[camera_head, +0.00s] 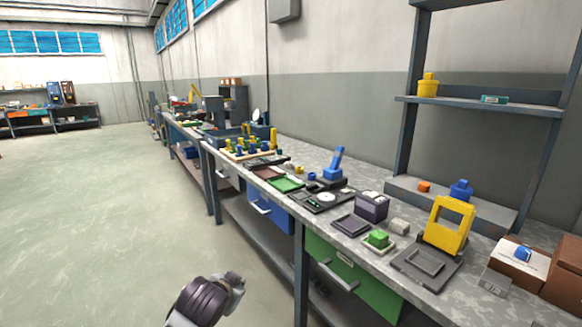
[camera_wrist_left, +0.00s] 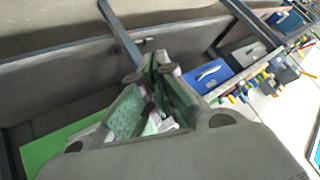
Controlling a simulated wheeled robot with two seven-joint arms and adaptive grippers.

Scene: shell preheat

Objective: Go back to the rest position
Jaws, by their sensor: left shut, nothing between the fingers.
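My left arm shows at the bottom of the head view, with the left gripper (camera_head: 234,283) over open floor, in front of the workbench and apart from it. In the left wrist view the fingers of the left gripper (camera_wrist_left: 160,62) are together and hold nothing. My right gripper is in neither view.
The long workbench (camera_head: 318,210) runs along the right, with a yellow frame (camera_head: 448,225), a dark purple box (camera_head: 371,206) and several small parts on it. A green drawer (camera_head: 350,280) and a blue drawer (camera_head: 268,208) sit below. The floor (camera_head: 90,220) at left is clear.

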